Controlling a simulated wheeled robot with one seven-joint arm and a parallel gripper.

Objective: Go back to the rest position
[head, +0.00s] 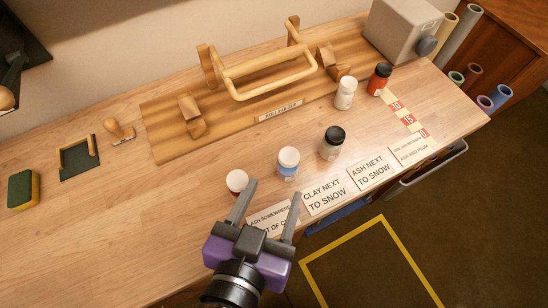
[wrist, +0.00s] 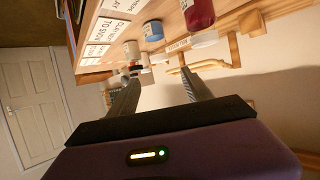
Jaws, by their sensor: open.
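My gripper (head: 270,203) is open and empty at the front edge of the table, over the left end of the row of cards. Its fingers also show in the wrist view (wrist: 160,92), apart, with nothing between them. Just beyond the left finger stands a jar with a dark red body and white lid (head: 237,181), partly hidden by that finger. To its right stand a blue-banded white-lidded jar (head: 288,163) and a black-lidded jar (head: 332,143). A white jar (head: 345,93) and a red-orange jar with a black lid (head: 380,79) stand farther back right.
A wooden roll holder (head: 165,135) stands at the back. Printed cards (head: 325,195) line the front edge. A grey box (head: 398,30) is at the back right. The left front tabletop is clear.

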